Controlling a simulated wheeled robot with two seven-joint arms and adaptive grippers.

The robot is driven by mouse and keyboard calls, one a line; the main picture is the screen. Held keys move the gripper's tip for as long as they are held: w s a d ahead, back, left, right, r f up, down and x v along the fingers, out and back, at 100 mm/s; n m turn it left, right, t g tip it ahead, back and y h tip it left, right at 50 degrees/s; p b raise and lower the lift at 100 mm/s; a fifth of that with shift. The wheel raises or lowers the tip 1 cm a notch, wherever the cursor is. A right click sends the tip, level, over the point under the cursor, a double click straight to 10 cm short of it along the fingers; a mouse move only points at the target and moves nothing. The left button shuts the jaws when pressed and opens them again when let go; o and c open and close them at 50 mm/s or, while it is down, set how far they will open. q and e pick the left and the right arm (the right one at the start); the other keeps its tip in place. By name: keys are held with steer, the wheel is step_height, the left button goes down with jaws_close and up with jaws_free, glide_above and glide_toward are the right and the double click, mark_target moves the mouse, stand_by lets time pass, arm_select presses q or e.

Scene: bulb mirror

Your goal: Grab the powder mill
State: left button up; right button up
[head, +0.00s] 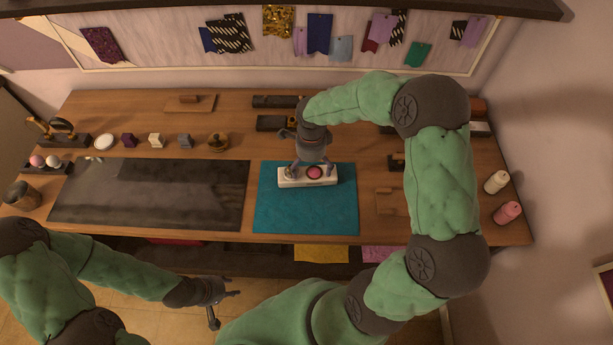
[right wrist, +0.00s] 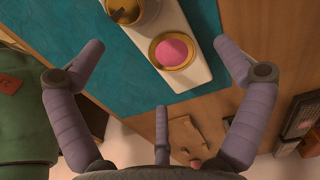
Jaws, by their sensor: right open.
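A white tray (head: 322,181) lies on the teal mat (head: 280,215). It holds a gold-rimmed dish with a round pink top (head: 314,172); this dish also shows in the right wrist view (right wrist: 175,51). Beside it on the tray is a brass round vessel (right wrist: 131,10), cut off by the top edge. A brass cup-like piece (head: 218,142) stands further left on the table. I cannot tell for certain which is the powder mill. My right gripper (head: 309,166) is open and empty above the tray, fingers spread. My left gripper (head: 222,308) is open and empty before the table's front edge.
A dark mat (head: 150,195) covers the left of the wooden table. Several small blocks (head: 156,141) stand behind it. A white bottle (head: 496,181) and a pink bottle (head: 507,212) stand at the right. My right arm hides part of the right side.

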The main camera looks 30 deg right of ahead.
mark_target(310, 176)
steer(key=shift+s+a+f+b, duration=0.1)
steer(key=shift+f+b, duration=0.3)
steer(key=shift+f, duration=1.1)
steer(key=shift+s+f+b, duration=0.1)
steer(key=shift+f+b, duration=0.3)
steer(key=shift+f, duration=1.1)
steer(key=c, duration=1.1)
